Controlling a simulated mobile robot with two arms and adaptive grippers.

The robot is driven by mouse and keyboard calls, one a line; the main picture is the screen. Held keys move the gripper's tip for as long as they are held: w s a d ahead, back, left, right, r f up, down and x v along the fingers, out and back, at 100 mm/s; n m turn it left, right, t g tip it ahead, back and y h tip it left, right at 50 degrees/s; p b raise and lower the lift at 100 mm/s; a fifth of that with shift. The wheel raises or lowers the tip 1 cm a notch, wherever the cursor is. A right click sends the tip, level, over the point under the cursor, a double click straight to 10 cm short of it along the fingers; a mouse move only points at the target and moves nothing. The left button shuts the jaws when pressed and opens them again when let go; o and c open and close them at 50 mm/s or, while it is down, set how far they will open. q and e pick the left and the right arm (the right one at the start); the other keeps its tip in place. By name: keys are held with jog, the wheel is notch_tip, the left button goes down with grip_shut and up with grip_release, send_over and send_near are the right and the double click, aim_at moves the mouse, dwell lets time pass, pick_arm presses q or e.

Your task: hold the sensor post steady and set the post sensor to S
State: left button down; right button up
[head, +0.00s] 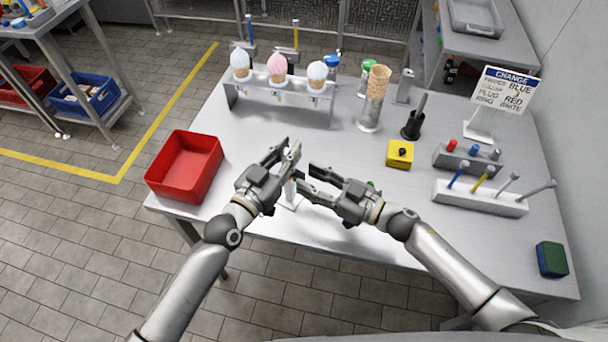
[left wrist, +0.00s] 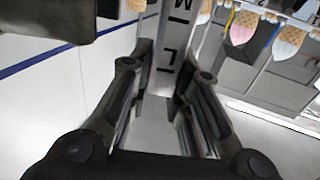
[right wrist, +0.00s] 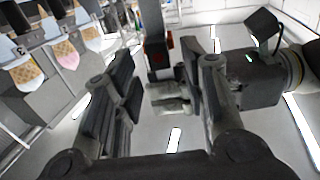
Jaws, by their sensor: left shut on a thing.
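The sensor post (head: 291,190) stands near the front edge of the steel table, a slim pale post, mostly covered by my grippers in the head view. In the left wrist view the post (left wrist: 176,48) shows a grey face with dark letters, between my finger tips. My left gripper (head: 286,155) is shut on the post. My right gripper (head: 311,181) is open and empty, just right of the post. In the right wrist view the post (right wrist: 153,30) rises ahead of the open fingers, with a small red part on its side. I cannot read the sensor's setting.
A red bin (head: 184,166) sits at the table's left. A rack with ice cream cones (head: 277,90) stands behind. A yellow box (head: 400,154), a grey block (head: 467,158), a white holder (head: 480,198) and a sign (head: 503,90) are at right.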

aim_at(293, 174)
jog(key=shift+x, duration=1.25)
grip_shut()
